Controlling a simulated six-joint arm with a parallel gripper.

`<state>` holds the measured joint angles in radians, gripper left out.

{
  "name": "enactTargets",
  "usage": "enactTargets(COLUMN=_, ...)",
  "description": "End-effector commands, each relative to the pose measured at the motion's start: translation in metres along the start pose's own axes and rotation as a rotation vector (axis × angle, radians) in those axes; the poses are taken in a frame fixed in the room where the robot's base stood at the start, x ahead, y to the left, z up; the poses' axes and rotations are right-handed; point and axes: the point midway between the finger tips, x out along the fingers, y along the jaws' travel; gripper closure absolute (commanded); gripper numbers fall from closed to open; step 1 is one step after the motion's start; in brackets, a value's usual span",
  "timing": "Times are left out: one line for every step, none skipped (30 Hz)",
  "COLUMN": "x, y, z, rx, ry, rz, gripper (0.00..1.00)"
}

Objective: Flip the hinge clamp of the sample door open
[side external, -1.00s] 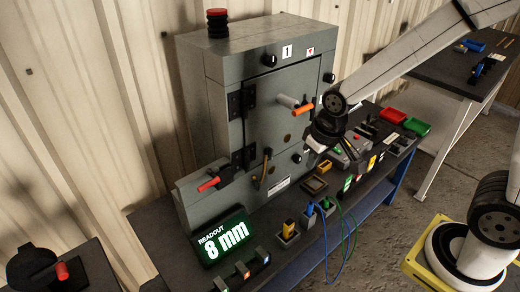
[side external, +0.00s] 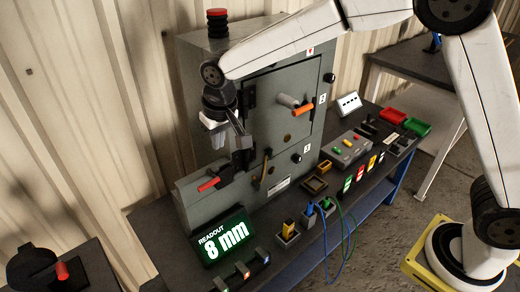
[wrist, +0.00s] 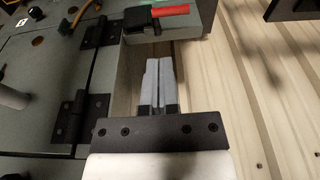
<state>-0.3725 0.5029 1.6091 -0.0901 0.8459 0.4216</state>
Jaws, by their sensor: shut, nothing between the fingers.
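The grey enclosure (side external: 200,165) carries the shut sample door (side external: 285,150), with an orange-tipped handle (side external: 302,111) on its front. The red-handled clamp (side external: 209,184) sits on the lower ledge at the door's hinge side. In the wrist view the clamp's red handle (wrist: 170,11) lies sideways at the top, beyond my fingertips. Black hinges (wrist: 98,33) line the door edge left of my fingers. My gripper (wrist: 158,62) is shut and empty, apart from the clamp. In the side view my gripper (side external: 240,130) hangs above the clamp, hiding part of the hinge side.
A brass-coloured lever (side external: 265,168) stands on the enclosure front. The readout (side external: 222,240) shows 8 mm. A button box (side external: 350,148), cables and small fixtures crowd the bench. A corrugated wall (wrist: 260,100) lies close behind the hinge side.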

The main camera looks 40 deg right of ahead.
Motion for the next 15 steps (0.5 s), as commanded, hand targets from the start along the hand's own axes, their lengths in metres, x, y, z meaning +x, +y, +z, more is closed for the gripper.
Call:
enactTargets(x=0.0, y=-0.008, z=-0.004, rx=-0.003, ry=-0.001, rz=0.001, gripper=1.0)
enactTargets(x=-0.001, y=-0.012, z=-0.006, rx=-0.002, ry=0.0, rz=0.001, gripper=1.0)
enactTargets(x=-0.001, y=-0.016, z=-0.007, rx=0.0, ry=-0.001, rz=0.002, gripper=1.0)
enactTargets(x=-0.001, y=-0.018, z=-0.009, rx=0.0, ry=0.0, rz=0.003, gripper=1.0)
enactTargets(x=-0.002, y=-0.021, z=-0.01, rx=0.001, ry=-0.001, rz=0.003, gripper=1.0)
enactTargets(x=-0.002, y=-0.023, z=-0.011, rx=0.001, ry=-0.001, rz=0.004, gripper=1.0)
enactTargets(x=-0.002, y=-0.025, z=-0.012, rx=0.002, ry=-0.001, rz=0.004, gripper=1.0)
enactTargets(x=-0.002, y=-0.026, z=-0.013, rx=0.002, ry=-0.001, rz=0.004, gripper=1.0)
enactTargets(x=-0.002, y=-0.028, z=-0.013, rx=0.003, ry=-0.001, rz=0.004, gripper=1.0)
enactTargets(x=-0.002, y=-0.028, z=-0.013, rx=0.003, ry=-0.001, rz=0.004, gripper=1.0)
enactTargets(x=-0.003, y=-0.029, z=-0.013, rx=0.003, ry=-0.001, rz=0.005, gripper=1.0)
enactTargets(x=-0.003, y=-0.029, z=-0.013, rx=0.004, ry=-0.001, rz=0.005, gripper=1.0)
enactTargets(x=-0.003, y=-0.029, z=-0.014, rx=0.004, ry=-0.001, rz=0.005, gripper=1.0)
enactTargets(x=-0.003, y=-0.029, z=-0.014, rx=0.004, ry=-0.001, rz=0.005, gripper=1.0)
enactTargets(x=-0.003, y=-0.029, z=-0.014, rx=0.004, ry=-0.001, rz=0.005, gripper=1.0)
